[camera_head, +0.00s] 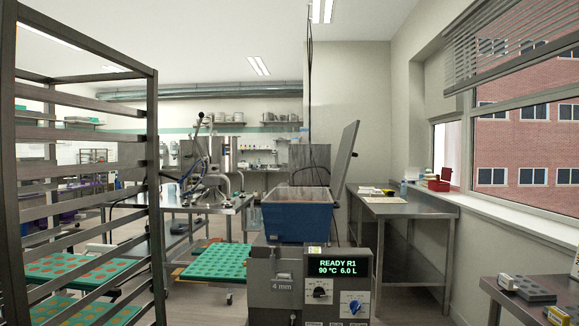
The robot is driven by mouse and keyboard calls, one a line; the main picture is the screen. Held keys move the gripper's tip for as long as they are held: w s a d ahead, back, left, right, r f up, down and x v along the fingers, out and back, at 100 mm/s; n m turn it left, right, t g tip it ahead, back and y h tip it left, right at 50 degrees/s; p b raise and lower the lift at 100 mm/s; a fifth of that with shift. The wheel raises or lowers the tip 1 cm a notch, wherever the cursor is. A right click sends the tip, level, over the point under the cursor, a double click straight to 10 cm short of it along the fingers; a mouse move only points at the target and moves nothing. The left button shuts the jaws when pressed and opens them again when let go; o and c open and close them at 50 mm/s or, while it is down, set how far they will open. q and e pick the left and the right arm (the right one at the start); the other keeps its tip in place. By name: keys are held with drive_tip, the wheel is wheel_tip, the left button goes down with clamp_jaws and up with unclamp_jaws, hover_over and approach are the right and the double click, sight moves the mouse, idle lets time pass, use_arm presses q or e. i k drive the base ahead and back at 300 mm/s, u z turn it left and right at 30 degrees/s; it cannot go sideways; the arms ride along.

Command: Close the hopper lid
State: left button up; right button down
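The hopper (298,219) is a blue box on top of the grey depositor (285,285), straight ahead. Its lid (344,158) is a grey panel that stands open, raised nearly upright and leaning a little to the right, along the hopper's right side. The hopper's top is open; its inside is mostly hidden by the front wall. The depositor's display (338,267) reads "READY R1, 90 °C 6.0 L". Neither of my grippers shows in the head view.
A tall metal rack (153,150) with green mould trays stands at left. A green tray (216,263) sits just left of the depositor. A steel table (405,207) stands behind at right, and another table edge (530,290) is at lower right. Floor between them is clear.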

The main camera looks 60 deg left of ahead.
sight(348, 160)
drive_tip(key=u, duration=1.05)
drive_tip(key=i, duration=2.65)
drive_tip(key=u, duration=0.15)
drive_tip(key=k, duration=0.55)
drive_tip(key=u, duration=1.35)
drive_tip(key=i, duration=0.5)
